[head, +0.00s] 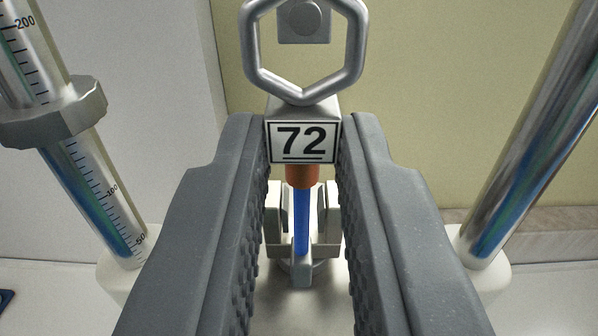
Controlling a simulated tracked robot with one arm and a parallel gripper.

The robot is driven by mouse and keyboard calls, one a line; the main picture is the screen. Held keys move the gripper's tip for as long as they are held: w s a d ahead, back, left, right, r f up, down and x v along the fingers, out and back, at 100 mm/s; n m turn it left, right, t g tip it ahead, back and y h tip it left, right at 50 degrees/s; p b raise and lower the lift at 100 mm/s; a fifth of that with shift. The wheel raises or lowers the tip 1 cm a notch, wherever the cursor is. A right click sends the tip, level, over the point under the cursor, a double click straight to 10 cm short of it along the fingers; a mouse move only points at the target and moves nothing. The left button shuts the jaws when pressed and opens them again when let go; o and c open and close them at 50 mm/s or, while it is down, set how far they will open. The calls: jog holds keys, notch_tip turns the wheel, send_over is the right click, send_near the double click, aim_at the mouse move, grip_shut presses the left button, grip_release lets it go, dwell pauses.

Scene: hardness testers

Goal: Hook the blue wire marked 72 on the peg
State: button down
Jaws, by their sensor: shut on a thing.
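The blue wire (302,222) hangs straight down from an orange collar (302,175) under a grey block with a white label (302,142) marked 72. A grey hexagonal ring (355,50) tops the block. My gripper (303,125) is shut on this block, one grey padded finger on each side. A peg (304,18), round on a square grey plate, shows through the ring's opening near the top edge. I cannot tell how far the peg is from the ring. The ring's top is cut off by the frame.
A shiny column with a scale (85,175) and a grey collar (55,115) stands at the left. A plain shiny column (530,140) stands at the right. A pale clamp-like part (326,215) flanks the wire's lower end. A yellowish wall (430,90) lies behind.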

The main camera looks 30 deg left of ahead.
jog(key=p+x, duration=0.1)
jog(key=x, duration=0.4)
jog(key=shift+f, duration=0.15)
dwell(0.8)
dwell(0.4)
jog(key=c, duration=1.3)
grip_release()
jog(key=shift+o, duration=0.2)
jog(key=b+v, duration=0.1)
jog(key=v, duration=1.2)
jog(key=shift+s+d, duration=0.2)
jog(key=shift+d, duration=0.05)
jog(key=d+r+m+h, duration=0.3)
jog(key=d+r+h, duration=0.1)
jog(key=d, duration=1)
jog(key=d+r+m+h+b, duration=0.1)
jog(key=d+r+m+h, duration=0.2)
jog(key=d, duration=1.2)
notch_tip(320, 180, up, 2)
jog(key=shift+s+r+h, duration=0.25)
jog(key=shift+h, duration=0.85)
